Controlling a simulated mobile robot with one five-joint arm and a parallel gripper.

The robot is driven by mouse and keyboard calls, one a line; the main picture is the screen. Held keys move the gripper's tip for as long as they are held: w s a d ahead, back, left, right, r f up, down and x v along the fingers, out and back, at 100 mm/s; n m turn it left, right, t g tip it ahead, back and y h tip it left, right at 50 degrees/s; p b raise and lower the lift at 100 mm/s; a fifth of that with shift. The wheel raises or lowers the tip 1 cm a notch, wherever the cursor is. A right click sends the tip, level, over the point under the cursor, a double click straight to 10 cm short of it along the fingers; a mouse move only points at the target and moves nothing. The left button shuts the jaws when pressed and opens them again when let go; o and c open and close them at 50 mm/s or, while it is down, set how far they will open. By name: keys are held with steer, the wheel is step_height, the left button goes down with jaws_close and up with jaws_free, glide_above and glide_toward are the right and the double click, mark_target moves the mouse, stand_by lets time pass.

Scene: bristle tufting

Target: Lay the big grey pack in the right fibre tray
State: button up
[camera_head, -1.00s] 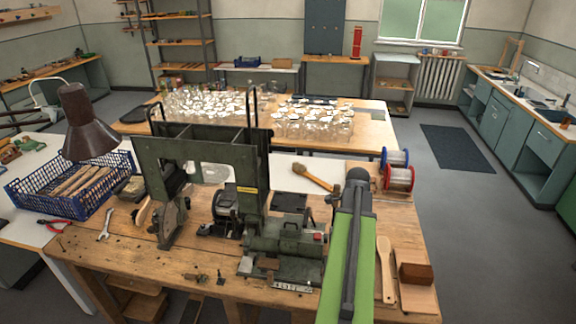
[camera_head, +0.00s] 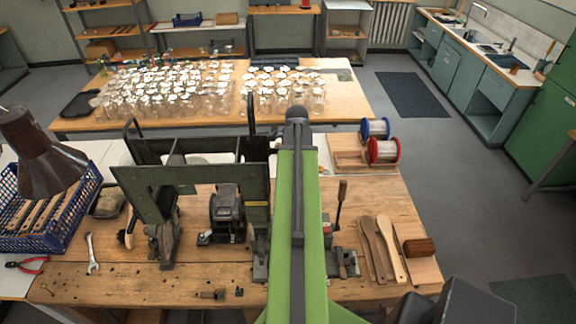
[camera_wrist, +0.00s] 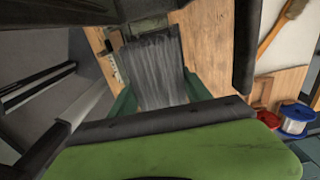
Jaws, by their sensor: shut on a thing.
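In the wrist view, my gripper (camera_wrist: 160,82) has a green finger on each side of the big grey pack (camera_wrist: 156,62) and is shut on it. The pack is a broad bundle of grey fibres, its streaks running lengthwise away from the fingers. Its far end is close to dark machine parts above a wooden surface. I cannot tell whether it touches anything there. In the head view, my green arm hides the gripper and the pack. I cannot make out the right fibre tray for certain in either view.
The dark green machine frame (camera_head: 195,184) stands on the wooden bench (camera_head: 110,284), left of my arm. Wire spools (camera_head: 383,150) stand at the back right. Wooden paddles (camera_head: 391,250) and a brown block (camera_head: 418,247) lie at the right.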

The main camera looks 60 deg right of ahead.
steer(key=shift+w+f+b, duration=0.1)
steer(key=shift+f+b, duration=0.65)
steer(key=shift+f, duration=0.05)
step_height(320, 180, down, 3)
steer(key=b, duration=0.3)
steer(key=shift+f+b, duration=1.4)
stand_by(1.5)
steer(key=o, duration=1.4)
steer(key=shift+o, duration=0.2)
steer(key=o, duration=0.4)
